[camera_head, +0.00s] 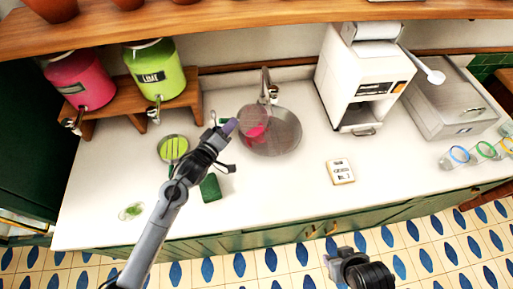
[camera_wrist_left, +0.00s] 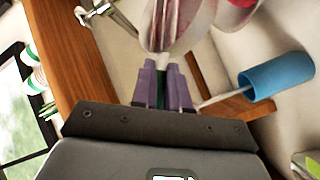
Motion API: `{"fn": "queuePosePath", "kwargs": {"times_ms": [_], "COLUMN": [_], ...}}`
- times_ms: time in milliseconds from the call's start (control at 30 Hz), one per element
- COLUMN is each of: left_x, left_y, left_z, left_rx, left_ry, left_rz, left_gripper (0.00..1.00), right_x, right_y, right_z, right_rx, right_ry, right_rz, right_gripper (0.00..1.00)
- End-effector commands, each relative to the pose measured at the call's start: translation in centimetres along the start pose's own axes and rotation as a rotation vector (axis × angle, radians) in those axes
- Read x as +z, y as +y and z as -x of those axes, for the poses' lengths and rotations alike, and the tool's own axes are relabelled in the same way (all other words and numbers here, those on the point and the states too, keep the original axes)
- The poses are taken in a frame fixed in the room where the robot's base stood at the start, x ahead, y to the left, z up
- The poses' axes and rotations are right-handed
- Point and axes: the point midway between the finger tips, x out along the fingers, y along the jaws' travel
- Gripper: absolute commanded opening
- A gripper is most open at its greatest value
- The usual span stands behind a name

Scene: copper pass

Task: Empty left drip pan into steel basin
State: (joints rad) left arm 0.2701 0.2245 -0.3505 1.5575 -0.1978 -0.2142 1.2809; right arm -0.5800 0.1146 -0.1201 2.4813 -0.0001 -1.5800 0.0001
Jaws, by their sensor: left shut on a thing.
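My left gripper (camera_head: 231,127) is shut on the left drip pan (camera_head: 246,119), a round pan with pink liquid or residue in it. The pan hangs over the left part of the round steel basin (camera_head: 286,137) in the counter and looks tilted, with a pink patch toward the basin. In the left wrist view the purple fingertips (camera_wrist_left: 164,84) close on the pan's handle, and the pan (camera_wrist_left: 178,22) shows at the top edge, partly cut off. My right gripper (camera_head: 345,258) is low in the head view, away from the counter; its fingers are not clear.
A faucet (camera_head: 266,84) stands behind the basin. A second drip pan (camera_head: 173,149) with green sits below the lime dispenser (camera_head: 150,70); a pink dispenser (camera_head: 80,80) is beside it. A green sponge (camera_head: 210,188) and a small card box (camera_head: 341,172) lie on the counter.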

Motion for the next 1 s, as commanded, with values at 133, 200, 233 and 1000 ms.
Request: {"fn": "queuePosePath", "kwargs": {"times_ms": [133,200,233,1000], "left_x": [0.8,0.8,1.0,5.0], "left_y": [-0.2,-0.1,-0.2,0.5], "left_z": [0.1,0.1,0.2,2.4], "left_rx": [0.016,0.019,0.019,0.095], "left_ry": [0.018,0.02,0.02,0.101], "left_rz": [-0.045,-0.052,-0.055,-0.303], "left_gripper": [0.0,0.0,0.0,0.0], "right_x": [0.8,0.7,0.7,3.0], "right_y": [0.0,0.0,0.0,-0.1], "right_z": [-2.0,-1.9,-2.0,-9.2], "right_rx": [0.0,0.001,0.001,0.005], "right_ry": [-0.011,-0.009,-0.005,-0.003], "right_rz": [0.0,0.001,0.002,0.006], "right_gripper": [0.43,0.43,0.43,0.43]}}
